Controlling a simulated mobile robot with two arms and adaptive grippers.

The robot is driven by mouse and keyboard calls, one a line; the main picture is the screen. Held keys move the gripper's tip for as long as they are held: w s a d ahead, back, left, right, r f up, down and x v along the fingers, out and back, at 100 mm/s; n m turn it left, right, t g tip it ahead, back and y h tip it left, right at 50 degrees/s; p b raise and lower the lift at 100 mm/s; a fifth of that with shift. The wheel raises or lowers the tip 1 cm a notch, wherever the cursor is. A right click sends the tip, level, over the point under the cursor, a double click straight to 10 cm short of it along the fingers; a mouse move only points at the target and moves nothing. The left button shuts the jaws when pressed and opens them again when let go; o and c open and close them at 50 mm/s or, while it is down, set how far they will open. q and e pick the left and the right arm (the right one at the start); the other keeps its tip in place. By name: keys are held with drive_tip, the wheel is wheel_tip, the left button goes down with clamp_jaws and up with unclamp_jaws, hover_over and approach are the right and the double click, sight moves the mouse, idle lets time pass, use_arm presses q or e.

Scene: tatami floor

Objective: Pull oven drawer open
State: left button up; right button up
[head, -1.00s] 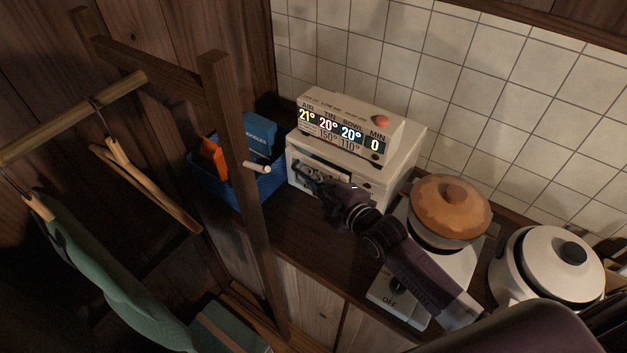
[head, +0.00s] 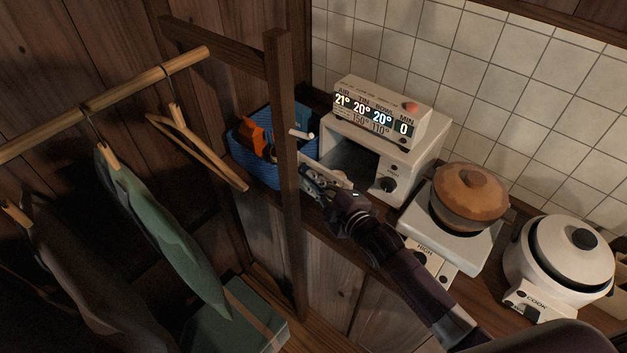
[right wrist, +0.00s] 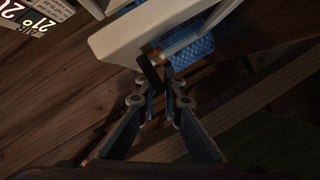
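The white oven (head: 412,160) stands on the counter under a box with a lit temperature display. Its drawer front (head: 328,176) stands out from the body, and a dark opening (head: 350,157) shows behind it. In the right wrist view the white drawer front (right wrist: 140,38) carries a short dark handle (right wrist: 150,74). My right gripper (right wrist: 164,86) has its fingers close together on either side of the handle's near end; it appears shut on it. In the head view my right gripper (head: 312,180) is at the drawer front. My left gripper is not in view.
A dark wooden rack post (head: 285,180) stands just left of the drawer front. A blue basket (head: 258,165) is behind the post. A hot plate with an orange pot (head: 470,200) and a rice cooker (head: 560,255) are to the right. Clothes (head: 165,220) hang at left.

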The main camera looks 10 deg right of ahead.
drive_tip(key=shift+o, duration=0.5)
drive_tip(key=shift+s, duration=0.1)
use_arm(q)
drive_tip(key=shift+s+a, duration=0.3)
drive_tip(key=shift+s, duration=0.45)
use_arm(e)
drive_tip(key=v, duration=1.2)
drive_tip(key=shift+c, duration=0.5)
